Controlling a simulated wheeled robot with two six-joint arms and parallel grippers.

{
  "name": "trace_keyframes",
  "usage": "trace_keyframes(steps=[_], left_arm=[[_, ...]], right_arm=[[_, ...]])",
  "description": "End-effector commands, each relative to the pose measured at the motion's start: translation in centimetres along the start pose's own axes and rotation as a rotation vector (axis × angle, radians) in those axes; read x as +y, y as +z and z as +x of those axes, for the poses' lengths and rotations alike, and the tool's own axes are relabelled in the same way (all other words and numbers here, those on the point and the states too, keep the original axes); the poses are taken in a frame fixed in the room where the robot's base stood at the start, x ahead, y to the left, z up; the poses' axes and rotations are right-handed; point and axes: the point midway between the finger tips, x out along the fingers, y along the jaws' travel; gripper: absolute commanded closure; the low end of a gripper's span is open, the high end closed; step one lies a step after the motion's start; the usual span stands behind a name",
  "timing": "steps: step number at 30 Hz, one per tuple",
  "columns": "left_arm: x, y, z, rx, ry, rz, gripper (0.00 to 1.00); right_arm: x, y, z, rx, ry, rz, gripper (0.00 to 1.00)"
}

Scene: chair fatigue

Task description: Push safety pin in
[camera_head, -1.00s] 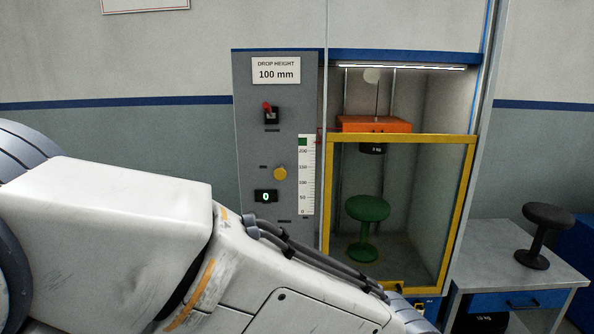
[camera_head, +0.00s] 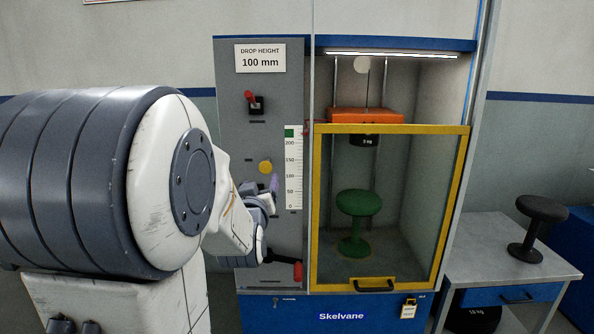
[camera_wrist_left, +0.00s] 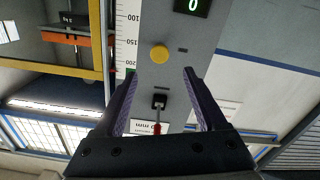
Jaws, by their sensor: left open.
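The drop tester has a clear door with a yellow frame (camera_head: 391,129), which is closed. Inside, an orange carriage (camera_head: 366,116) with a black weight (camera_head: 364,140) hangs above a green stool (camera_head: 358,205). A small red part (camera_head: 308,128), possibly the safety pin, shows at the carriage's left by the door frame. My left gripper (camera_head: 273,183) is in front of the grey panel, mostly hidden by my arm. In the left wrist view its fingers (camera_wrist_left: 161,90) are open and empty, with the red toggle switch (camera_wrist_left: 157,113) visible between them. My right gripper is not in view.
The panel carries a yellow button (camera_head: 265,167), a height scale (camera_head: 293,170), a red toggle (camera_head: 251,98) and a red-gripped lever (camera_head: 298,270) low down. A padlock (camera_head: 408,309) hangs under the door. A table (camera_head: 480,245) with a black stool (camera_head: 537,220) stands at the right.

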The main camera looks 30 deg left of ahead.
Motion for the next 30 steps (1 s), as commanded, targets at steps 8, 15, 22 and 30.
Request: trace_keyframes(steps=[8,15,22,30], left_arm=[[0.1,-0.1,4.5,0.0,0.0,0.0,0.27],[0.2,-0.1,8.5,0.001,0.001,0.0,0.27],[0.2,0.0,10.0,0.001,0.002,0.001,0.27],[0.2,0.0,10.0,0.001,0.002,0.001,0.34]], right_arm=[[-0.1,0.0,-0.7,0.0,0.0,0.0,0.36],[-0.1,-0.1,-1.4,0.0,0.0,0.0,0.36],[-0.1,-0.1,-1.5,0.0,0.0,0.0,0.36],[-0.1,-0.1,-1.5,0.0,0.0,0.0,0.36]])
